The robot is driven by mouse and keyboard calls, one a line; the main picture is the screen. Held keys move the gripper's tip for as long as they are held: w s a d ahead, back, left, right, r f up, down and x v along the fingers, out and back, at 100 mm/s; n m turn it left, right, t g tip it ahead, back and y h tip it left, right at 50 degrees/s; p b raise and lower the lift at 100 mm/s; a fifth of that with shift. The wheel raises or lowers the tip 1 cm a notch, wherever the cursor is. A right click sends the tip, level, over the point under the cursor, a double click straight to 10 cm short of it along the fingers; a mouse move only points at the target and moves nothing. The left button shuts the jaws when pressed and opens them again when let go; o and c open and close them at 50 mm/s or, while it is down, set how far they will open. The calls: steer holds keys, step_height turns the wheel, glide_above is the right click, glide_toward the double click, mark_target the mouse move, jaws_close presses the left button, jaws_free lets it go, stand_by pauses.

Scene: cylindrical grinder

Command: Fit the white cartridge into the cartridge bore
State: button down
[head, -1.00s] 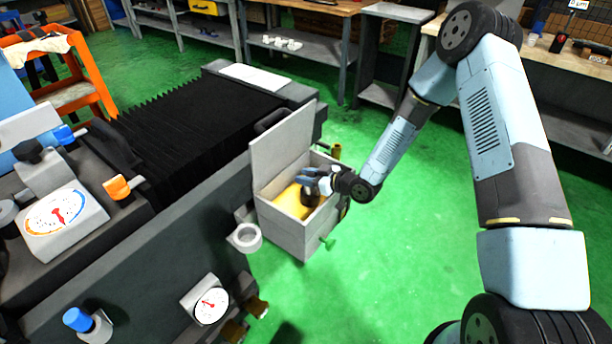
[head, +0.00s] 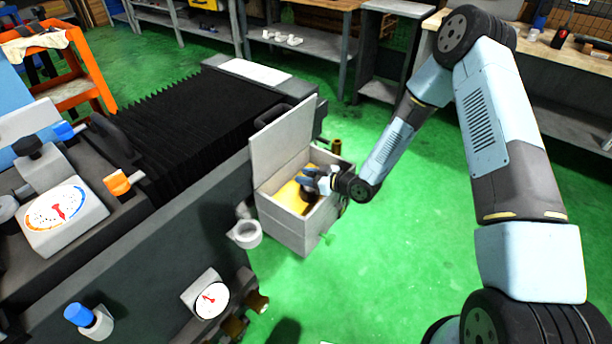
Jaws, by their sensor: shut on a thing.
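My gripper (head: 311,182) is inside the mouth of an open grey box on the machine's side, reaching in from the right. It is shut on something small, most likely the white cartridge. The fingers and the box walls hide most of it, so I cannot make out its outline. A dark round patch (head: 308,197) shows just below the fingers against the yellow inside of the box. It may be the cartridge bore or a shadow; I cannot tell which. Whether the held thing touches it is also hidden.
The grey box (head: 291,231) has its lid (head: 282,143) raised on the left side of my gripper. A grey ring-shaped cup (head: 247,234) sticks out beside it. A dial gauge (head: 211,300) is lower on the machine. Green floor (head: 420,250) to the right is clear.

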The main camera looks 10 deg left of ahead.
steer(key=c, duration=0.7)
jaws_free()
steer(key=shift+o, duration=0.2)
steer(key=shift+d, duration=0.15)
steer(key=v, duration=1.3)
steer(key=shift+d, duration=0.25)
